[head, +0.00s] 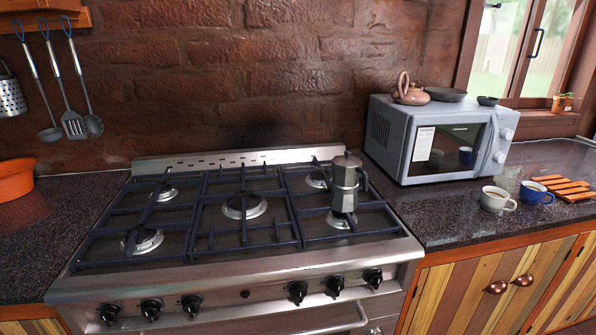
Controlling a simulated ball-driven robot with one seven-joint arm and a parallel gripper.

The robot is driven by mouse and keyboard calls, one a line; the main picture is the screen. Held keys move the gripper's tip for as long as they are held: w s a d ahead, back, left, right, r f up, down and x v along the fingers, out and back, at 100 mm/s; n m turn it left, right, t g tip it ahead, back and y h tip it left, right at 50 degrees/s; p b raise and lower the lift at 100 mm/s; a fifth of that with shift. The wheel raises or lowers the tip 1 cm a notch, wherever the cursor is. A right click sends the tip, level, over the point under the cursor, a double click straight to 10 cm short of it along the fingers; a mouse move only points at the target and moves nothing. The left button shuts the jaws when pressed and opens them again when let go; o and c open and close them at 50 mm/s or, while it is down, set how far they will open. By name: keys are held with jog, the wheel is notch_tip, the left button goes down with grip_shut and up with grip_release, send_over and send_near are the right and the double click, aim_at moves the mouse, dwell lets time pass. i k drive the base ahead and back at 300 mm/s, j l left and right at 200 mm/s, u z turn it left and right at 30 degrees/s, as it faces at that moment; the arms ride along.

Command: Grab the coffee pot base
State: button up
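The coffee pot is a grey metal moka pot standing upright at the right side of the gas stove (240,265). Its base (342,200) is the lower part, resting on the grate over the front right burner. The upper part (346,172) with lid and knob sits on the base, and a dark handle shows at its right. My gripper is not in the head view, so its state cannot be seen.
A grey microwave (405,155) stands right of the stove, with a teapot (410,94) and dark dishes on top. A white cup (495,200), a blue cup (535,193) and a wooden trivet (563,187) are on the right counter. An orange bowl (15,182) is at left. Utensils hang above.

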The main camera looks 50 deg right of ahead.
aim_at(341, 204)
jog(key=z, duration=1.1)
jog(key=i+j+z, duration=0.1)
jog(key=j, duration=0.4)
jog(key=i+j+z, duration=0.1)
jog(key=j, duration=0.35)
jog(key=i+j+z, duration=0.15)
jog(key=j, duration=0.35)
